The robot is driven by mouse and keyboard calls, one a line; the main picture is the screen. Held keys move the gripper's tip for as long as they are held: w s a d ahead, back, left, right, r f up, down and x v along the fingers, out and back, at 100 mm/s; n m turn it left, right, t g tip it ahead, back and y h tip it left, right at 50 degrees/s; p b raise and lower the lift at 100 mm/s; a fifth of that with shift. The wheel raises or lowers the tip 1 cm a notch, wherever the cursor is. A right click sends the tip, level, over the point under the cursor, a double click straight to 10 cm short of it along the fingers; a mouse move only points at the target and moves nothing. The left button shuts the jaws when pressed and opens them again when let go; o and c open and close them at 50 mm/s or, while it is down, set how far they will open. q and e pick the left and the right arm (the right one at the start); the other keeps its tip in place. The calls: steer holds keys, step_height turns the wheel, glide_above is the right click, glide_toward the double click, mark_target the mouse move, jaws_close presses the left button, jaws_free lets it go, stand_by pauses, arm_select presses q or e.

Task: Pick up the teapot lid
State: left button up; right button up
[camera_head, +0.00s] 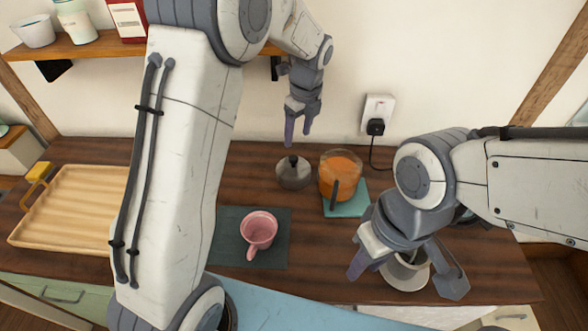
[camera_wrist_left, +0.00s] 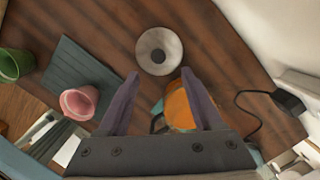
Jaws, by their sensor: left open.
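The teapot lid (camera_head: 293,173), a grey disc with a dark knob, lies on the wooden table left of a glass pot with orange contents (camera_head: 340,170). My left gripper (camera_head: 298,137) is open and empty, pointing down above and behind the lid in the head view. In the left wrist view the lid (camera_wrist_left: 159,51) shows whole, just beyond the tips of my left gripper (camera_wrist_left: 160,76); they do not touch it. The orange pot (camera_wrist_left: 180,108) is partly hidden behind the fingers there. My right gripper (camera_head: 405,275) is open over a white cup on a saucer (camera_head: 405,282).
The pot stands on a teal mat (camera_head: 346,204). A pink cup (camera_head: 259,230) sits on a dark mat (camera_head: 275,257). A wooden tray (camera_head: 75,205) lies at left. A plug and cable (camera_head: 375,128) are on the wall. A green cup (camera_wrist_left: 15,65) shows in the wrist view.

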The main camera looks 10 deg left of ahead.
mark_target(294, 157)
arm_select(q)
steer(key=f, duration=0.5)
steer(key=shift+w+a+p, duration=0.25)
steer(key=shift+a+p, duration=0.05)
steer(key=shift+a, duration=0.05)
steer(key=f, duration=0.1)
steer(key=f+p, duration=0.1)
steer(key=f, duration=0.2)
steer(key=shift+a+f, duration=0.25)
steer(key=shift+a, duration=0.05)
steer(key=shift+f, duration=0.4)
steer(key=shift+c, duration=0.4)
jaws_close()
